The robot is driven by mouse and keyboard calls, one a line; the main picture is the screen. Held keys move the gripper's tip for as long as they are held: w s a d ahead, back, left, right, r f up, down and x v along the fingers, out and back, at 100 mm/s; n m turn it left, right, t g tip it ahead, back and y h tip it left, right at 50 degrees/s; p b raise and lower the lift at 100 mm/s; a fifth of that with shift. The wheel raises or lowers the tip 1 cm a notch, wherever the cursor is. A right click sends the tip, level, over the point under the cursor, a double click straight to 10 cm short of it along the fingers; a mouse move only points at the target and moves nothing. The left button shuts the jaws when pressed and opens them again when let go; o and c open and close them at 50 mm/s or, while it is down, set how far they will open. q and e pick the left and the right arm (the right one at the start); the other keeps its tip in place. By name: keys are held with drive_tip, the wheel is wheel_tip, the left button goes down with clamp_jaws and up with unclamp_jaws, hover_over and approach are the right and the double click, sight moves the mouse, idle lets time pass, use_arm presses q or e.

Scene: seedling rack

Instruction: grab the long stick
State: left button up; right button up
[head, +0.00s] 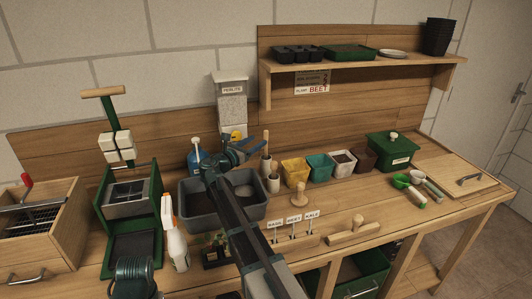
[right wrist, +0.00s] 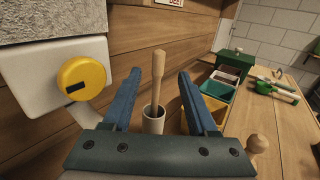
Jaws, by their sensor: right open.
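A long, light wooden stick (right wrist: 159,72) stands nearly upright in a small white cup (right wrist: 153,122). In the right wrist view it shows between the two blue fingers of my right gripper (right wrist: 172,75), beyond them. The fingers are spread wide and hold nothing. In the head view my right gripper (head: 257,146) is over the back of the bench, close to the stick (head: 274,167) and the white cup (head: 273,184). Whether a finger touches the stick cannot be told.
A perlite dispenser (head: 231,101) with a yellow knob (right wrist: 82,78) stands close on the left. A grey tub (head: 238,211) lies below my right arm. Coloured pots, including a yellow one (head: 296,170), stand to the right. A shelf (head: 365,68) hangs above.

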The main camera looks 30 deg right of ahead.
sight(266, 135)
drive_tip(key=shift+x, duration=1.05)
drive_tip(key=x, duration=0.5)
drive_tip(key=shift+w+f, duration=0.15)
clamp_jaws()
